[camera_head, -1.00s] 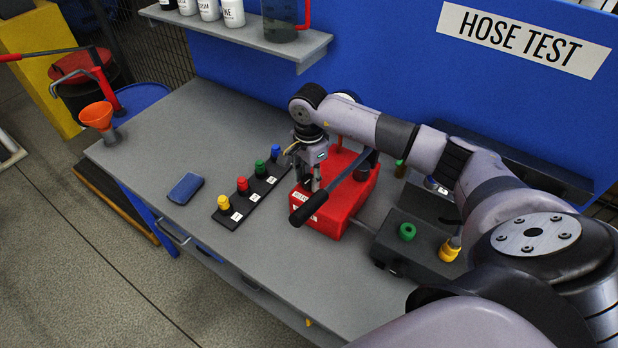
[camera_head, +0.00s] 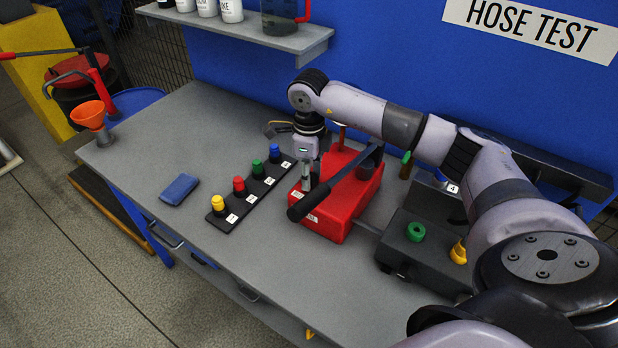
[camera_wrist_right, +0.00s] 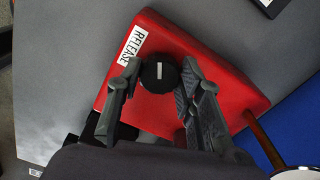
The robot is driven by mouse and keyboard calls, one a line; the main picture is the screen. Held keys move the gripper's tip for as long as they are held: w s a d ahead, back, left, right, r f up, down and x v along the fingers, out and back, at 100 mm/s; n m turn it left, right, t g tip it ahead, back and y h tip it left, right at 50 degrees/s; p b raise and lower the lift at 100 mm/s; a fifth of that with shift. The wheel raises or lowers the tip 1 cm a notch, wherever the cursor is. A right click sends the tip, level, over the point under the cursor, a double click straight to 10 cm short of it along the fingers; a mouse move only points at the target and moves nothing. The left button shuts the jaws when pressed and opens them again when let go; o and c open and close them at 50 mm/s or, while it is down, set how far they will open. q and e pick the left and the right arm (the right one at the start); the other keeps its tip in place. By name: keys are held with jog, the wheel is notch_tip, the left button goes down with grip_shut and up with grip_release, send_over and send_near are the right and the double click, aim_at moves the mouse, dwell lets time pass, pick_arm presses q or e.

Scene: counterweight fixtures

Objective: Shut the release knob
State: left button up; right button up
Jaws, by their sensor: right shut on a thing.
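The red pump box (camera_head: 340,208) stands on the grey bench, with a long black-gripped lever (camera_head: 330,189) slanting over it. It also fills the middle of the right wrist view (camera_wrist_right: 190,50), where a white RELEASE label (camera_wrist_right: 134,46) shows on its top. The release knob (camera_wrist_right: 158,74) is round and black with a short pale mark, beside that label. My right gripper (camera_wrist_right: 158,82) has its two fingers on opposite sides of the knob, shut on it. In the head view my right gripper (camera_head: 307,184) points down onto the box and hides the knob. My left gripper is out of view.
A black strip with coloured plugs (camera_head: 250,193) and a blue block (camera_head: 179,189) lie left of the box. A dark fixture with a green ring (camera_head: 416,232) and yellow fitting stands at right. An orange funnel (camera_head: 88,114) is at the bench's left end.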

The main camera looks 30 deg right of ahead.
jog(key=m+b, duration=0.1)
jog(key=m, duration=0.2)
jog(key=shift+m, duration=0.3)
jog(key=shift+m+b, duration=0.45)
jog(key=shift+m, duration=0.75)
jog(key=shift+w+r, duration=0.1)
jog(key=o, duration=1.2)
jog(key=shift+c, duration=0.2)
notch_tip(320, 180, up, 12)
